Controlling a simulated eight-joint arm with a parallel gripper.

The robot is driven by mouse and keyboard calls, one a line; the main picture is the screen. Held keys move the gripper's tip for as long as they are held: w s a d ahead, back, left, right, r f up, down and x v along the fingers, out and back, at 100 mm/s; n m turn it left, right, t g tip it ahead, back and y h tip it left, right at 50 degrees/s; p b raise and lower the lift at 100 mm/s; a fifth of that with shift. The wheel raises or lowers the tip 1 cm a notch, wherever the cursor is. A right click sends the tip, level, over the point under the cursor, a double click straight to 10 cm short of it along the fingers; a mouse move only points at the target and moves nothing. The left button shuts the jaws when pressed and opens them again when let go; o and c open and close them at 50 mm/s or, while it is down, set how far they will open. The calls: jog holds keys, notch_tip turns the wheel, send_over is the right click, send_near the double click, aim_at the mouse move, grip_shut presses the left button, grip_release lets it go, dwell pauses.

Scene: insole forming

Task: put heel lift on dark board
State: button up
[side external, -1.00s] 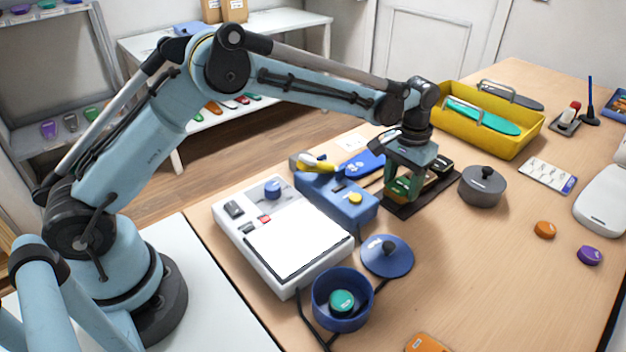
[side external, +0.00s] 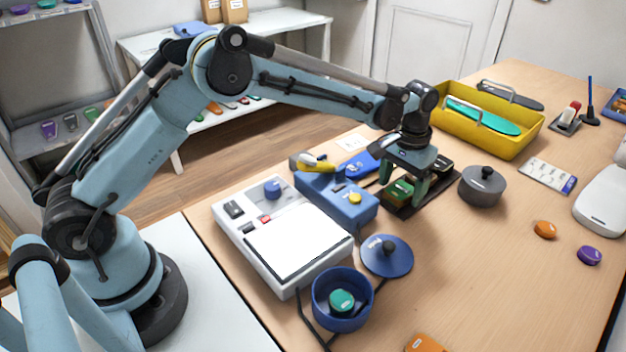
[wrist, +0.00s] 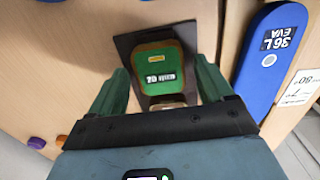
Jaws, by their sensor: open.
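A green heel lift with brown edges and a "20 mm" label (wrist: 160,66) lies on the dark board (wrist: 126,42). In the side view the heel lift (side external: 399,191) sits on the near left part of the dark board (side external: 432,204). My gripper (wrist: 162,70) is open, with one green finger on each side of the heel lift and gaps showing between. In the side view my gripper (side external: 403,190) is low over the board.
A dark grey lidded pot (side external: 482,188) stands close right of the board. A blue device (side external: 340,205) and a blue insole (wrist: 272,50) are on its other side. A yellow tray (side external: 515,146) stands behind.

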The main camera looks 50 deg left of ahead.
aim_at(400, 190)
notch_tip(400, 190, up, 12)
jog(key=s+a+r+t, duration=0.2)
jog(key=s+a+r, duration=0.2)
jog(key=s+r, duration=0.15)
jog(key=s+a+f+t, duration=0.2)
jog(key=s+a, duration=0.1)
jog(key=s, duration=0.5)
jog(key=s+a+f+t, duration=0.3)
jog(key=s, duration=0.6)
jog(key=shift+s+a+f, duration=0.25)
jog(key=shift+s+a, duration=0.05)
jog(key=shift+a, duration=0.05)
